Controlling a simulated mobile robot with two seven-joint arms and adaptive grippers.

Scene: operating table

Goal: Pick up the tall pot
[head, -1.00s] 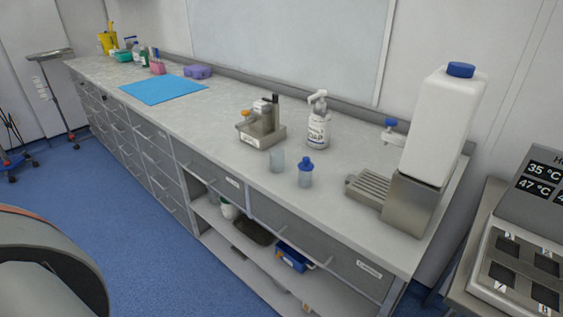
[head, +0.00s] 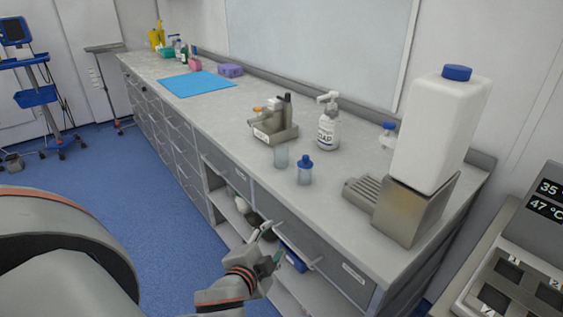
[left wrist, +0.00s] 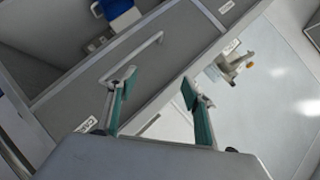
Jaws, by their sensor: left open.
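A blue-capped translucent pot (head: 304,173) stands upright on the counter in the head view. Just left of it stands an uncapped translucent pot (head: 281,159). I cannot tell for sure which one the task calls tall. My left gripper (head: 270,247) is open and empty in front of the drawers, below the counter edge and apart from both pots. In the left wrist view its teal-padded fingers (left wrist: 158,88) are spread, with a drawer front and the counter beyond. My right gripper is not in view.
A metal holder (head: 273,127) and soap bottle (head: 328,125) stand behind the pots. A large white canister (head: 440,135) on a steel stand is to the right. The grey counter (head: 230,110) is clear toward the blue mat (head: 197,85). A drawer handle (left wrist: 135,55) is near the gripper.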

